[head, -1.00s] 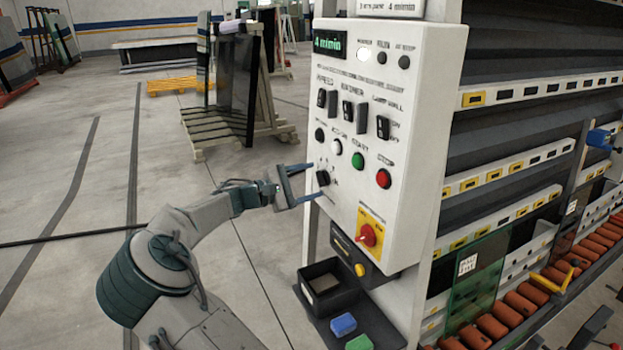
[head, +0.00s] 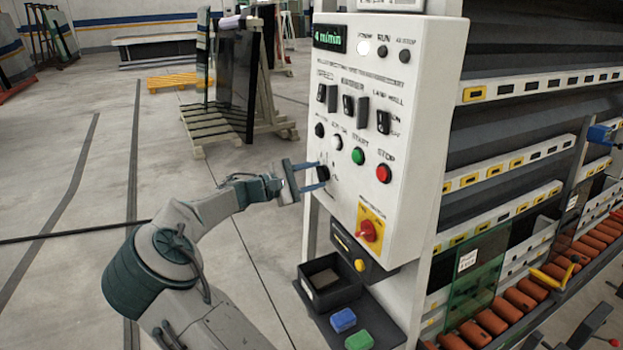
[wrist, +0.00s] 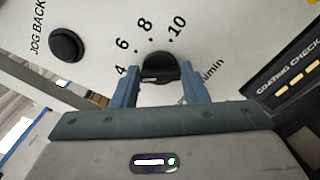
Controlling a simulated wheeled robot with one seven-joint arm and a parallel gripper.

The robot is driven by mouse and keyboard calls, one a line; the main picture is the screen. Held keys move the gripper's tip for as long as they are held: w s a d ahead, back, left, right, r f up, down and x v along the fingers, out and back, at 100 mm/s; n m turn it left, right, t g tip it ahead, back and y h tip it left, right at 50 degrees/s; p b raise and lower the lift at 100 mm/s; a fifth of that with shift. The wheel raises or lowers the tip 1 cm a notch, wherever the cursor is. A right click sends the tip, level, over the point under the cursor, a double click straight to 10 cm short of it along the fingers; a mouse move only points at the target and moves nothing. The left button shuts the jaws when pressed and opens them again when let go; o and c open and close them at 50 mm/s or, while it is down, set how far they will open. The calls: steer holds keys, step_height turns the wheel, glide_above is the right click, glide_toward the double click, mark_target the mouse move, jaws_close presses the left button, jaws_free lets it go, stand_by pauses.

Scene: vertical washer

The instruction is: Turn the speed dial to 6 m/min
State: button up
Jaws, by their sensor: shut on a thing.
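The speed dial (head: 323,173) is a black knob low on the left of the white control panel. In the wrist view the dial (wrist: 158,66) sits among printed marks 4, 6, 8 and 10, with "m/min" partly hidden by a finger. My gripper (head: 317,176) is at the panel with its blue fingers on either side of the dial. In the wrist view my gripper (wrist: 159,84) is shut on the dial. Where the dial's pointer stands is hard to make out. The green display (head: 329,38) reads 4 m/min.
Above the dial are a black button (head: 319,130), a white button (head: 336,142), a green start button (head: 358,156) and a red stop button (head: 383,173). A red rotary switch (head: 367,231) on yellow sits below right. A black tray (head: 330,283) stands underneath. Floor at left is open.

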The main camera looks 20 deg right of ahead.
steer(key=m+b, duration=0.2)
steer(key=b, duration=0.1)
steer(key=m+b, duration=0.2)
steer(key=shift+f+b, duration=0.4)
steer(key=m+b, duration=0.2)
steer(key=b, duration=0.1)
steer(key=shift+r, duration=0.1)
steer(key=shift+m+b, duration=0.3)
steer(key=shift+m, duration=0.3)
steer(key=shift+r, duration=0.15)
steer(key=o, duration=1)
